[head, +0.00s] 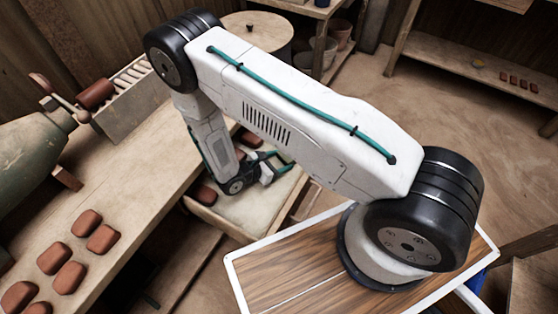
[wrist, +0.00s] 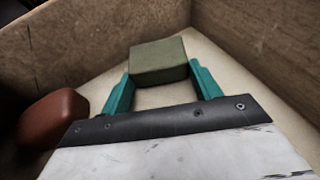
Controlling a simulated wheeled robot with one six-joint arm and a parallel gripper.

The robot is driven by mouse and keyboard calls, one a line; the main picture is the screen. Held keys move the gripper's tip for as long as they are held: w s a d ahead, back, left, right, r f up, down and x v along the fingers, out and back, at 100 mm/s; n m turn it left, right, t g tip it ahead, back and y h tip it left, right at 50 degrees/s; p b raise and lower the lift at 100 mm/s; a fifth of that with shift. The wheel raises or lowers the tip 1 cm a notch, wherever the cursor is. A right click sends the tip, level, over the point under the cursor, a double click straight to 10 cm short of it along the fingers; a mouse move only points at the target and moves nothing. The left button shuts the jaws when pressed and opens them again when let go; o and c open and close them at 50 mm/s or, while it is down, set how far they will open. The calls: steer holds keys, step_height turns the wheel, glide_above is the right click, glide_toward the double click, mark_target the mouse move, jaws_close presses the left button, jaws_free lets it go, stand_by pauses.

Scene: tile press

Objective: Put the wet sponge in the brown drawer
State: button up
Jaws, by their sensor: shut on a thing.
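The sponge is an olive-green block (wrist: 158,62) between the teal fingers of my gripper (wrist: 160,74) in the wrist view. My gripper is shut on it, one finger at each side. In the head view my gripper (head: 283,160) reaches down over the open drawer (head: 250,210), a wooden box with a pale floor. I cannot make out the sponge clearly there. In the wrist view the drawer walls (wrist: 60,48) rise around the sponge. Whether the sponge touches the floor, I cannot tell.
A red-brown tile (wrist: 50,116) lies in the drawer left of my gripper. Several tiles (head: 87,223) lie on the workbench (head: 150,185) at left, near a green press (head: 32,155). A round wooden-topped drum (head: 257,32) and shelves (head: 470,65) stand behind.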

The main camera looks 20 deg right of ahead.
steer(key=o, duration=0.9)
steer(key=shift+o, duration=0.2)
steer(key=shift+a+r, duration=0.15)
steer(key=shift+a, duration=0.1)
steer(key=v, duration=0.7)
steer(key=shift+s, duration=0.1)
